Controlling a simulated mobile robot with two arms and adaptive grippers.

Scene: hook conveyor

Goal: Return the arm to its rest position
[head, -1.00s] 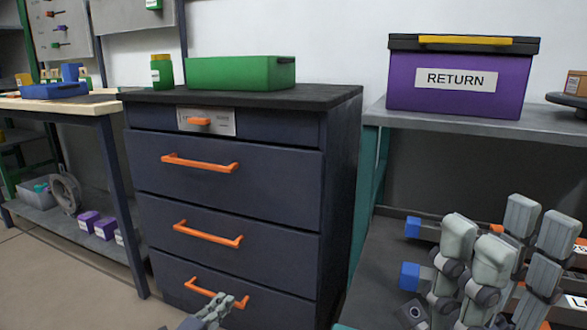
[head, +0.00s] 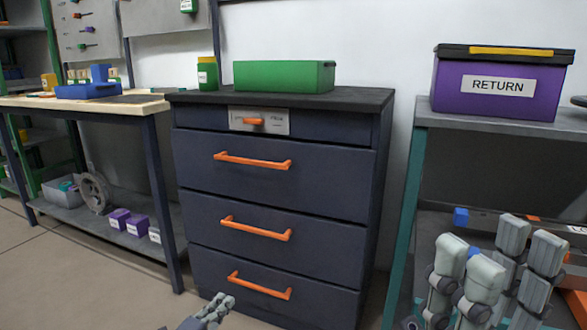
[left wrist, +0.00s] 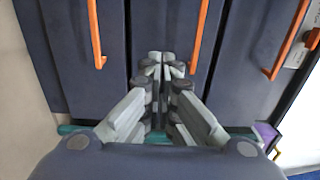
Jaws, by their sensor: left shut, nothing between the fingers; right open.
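My left gripper (head: 222,302) is at the bottom of the head view, in front of the drawer cabinet (head: 384,160). Its fingers are together with nothing between them; they also show in the left wrist view (left wrist: 162,58), pointing toward the drawer fronts. I cannot tell how far the fingertips are from the cabinet. My right gripper (head: 498,255) is at the lower right, fingers raised and apart, empty, in front of the grey shelf table (head: 415,118). The cabinet's drawers look closed.
Orange handles (head: 252,162) stick out from the drawers. A green bin (head: 284,77) and a green jar (head: 207,73) stand on the cabinet. A purple RETURN box (head: 497,88) sits on the grey table. A workbench (head: 130,106) is at left, with open floor before it.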

